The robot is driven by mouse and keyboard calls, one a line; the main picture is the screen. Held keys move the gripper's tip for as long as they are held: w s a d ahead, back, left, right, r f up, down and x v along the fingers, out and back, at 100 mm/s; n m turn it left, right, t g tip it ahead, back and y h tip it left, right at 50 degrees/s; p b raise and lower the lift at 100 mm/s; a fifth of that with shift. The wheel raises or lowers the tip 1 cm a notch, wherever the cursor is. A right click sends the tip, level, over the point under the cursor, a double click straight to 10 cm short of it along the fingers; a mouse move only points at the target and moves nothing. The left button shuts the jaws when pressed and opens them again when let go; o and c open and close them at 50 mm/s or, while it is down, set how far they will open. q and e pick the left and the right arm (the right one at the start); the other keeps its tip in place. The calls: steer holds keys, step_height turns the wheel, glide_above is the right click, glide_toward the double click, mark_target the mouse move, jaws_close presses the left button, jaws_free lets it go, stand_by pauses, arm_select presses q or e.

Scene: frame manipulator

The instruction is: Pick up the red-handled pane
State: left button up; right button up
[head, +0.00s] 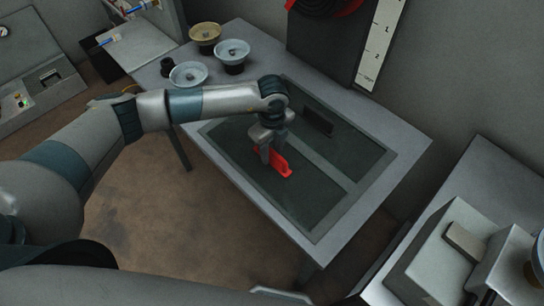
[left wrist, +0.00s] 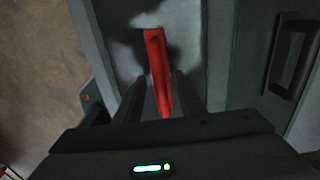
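The red-handled pane (head: 305,195) is a dark panel lying in the near part of a frame set in the grey table. Its red handle (head: 284,166) stands up from it, and shows in the left wrist view (left wrist: 158,65) as a red bar. My left gripper (head: 272,152) is low over the pane at the handle. In the left wrist view its two dark fingers (left wrist: 160,85) stand apart on either side of the handle, with a narrow gap visible. Contact with the handle cannot be made out. My right gripper is not in view.
A second pane with a black handle (head: 318,122) lies on the far side of the frame; that handle also shows in the left wrist view (left wrist: 292,55). Several round pots stand at the table's far left corner. A ruler (head: 381,45) and dark panel stand behind.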

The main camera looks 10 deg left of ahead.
arm_select(q)
steer(key=shift+f, duration=0.15)
stand_by(0.3)
jaws_close()
steer(key=shift+w, duration=0.15)
stand_by(1.1)
